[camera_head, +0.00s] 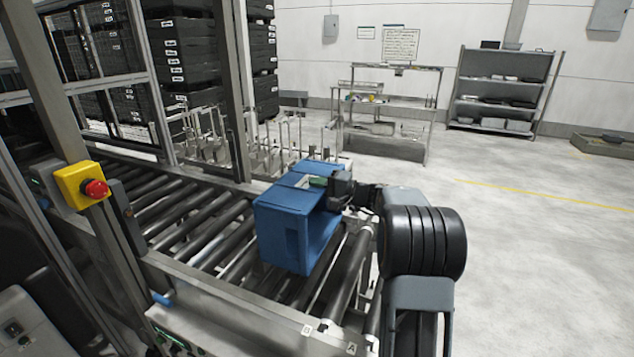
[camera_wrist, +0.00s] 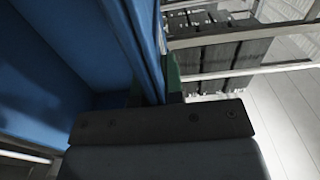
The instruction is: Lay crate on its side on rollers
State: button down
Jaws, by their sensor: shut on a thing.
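A blue crate (camera_head: 285,236) is over the rollers (camera_head: 208,245) near the conveyor's right end. It is on its side, with its open mouth facing right toward my arm. Its lower edge looks to be at the rollers, but I cannot tell if it rests fully on them. My gripper (camera_head: 322,183) is shut on the crate's upper wall at the rim. In the wrist view, the blue wall (camera_wrist: 148,45) passes between the green-tipped fingers of my gripper (camera_wrist: 155,90), and the crate's inside is dark at left.
A yellow box with a red emergency button (camera_head: 95,188) is on the metal frame at left. Stacked black crates (camera_head: 190,50) stand behind the conveyor. A metal workbench (camera_head: 390,105) and a shelf rack (camera_head: 503,88) stand at the back. The floor at right is clear.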

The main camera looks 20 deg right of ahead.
notch_tip(320, 180, down, 6)
jog(key=b, duration=0.5)
jog(key=shift+f+b, duration=0.2)
jog(key=shift+b, duration=0.15)
jog(key=c, duration=1.3)
grip_release()
jog(key=shift+o, duration=0.7)
jog(key=shift+f, duration=0.1)
jog(key=shift+s, duration=0.1)
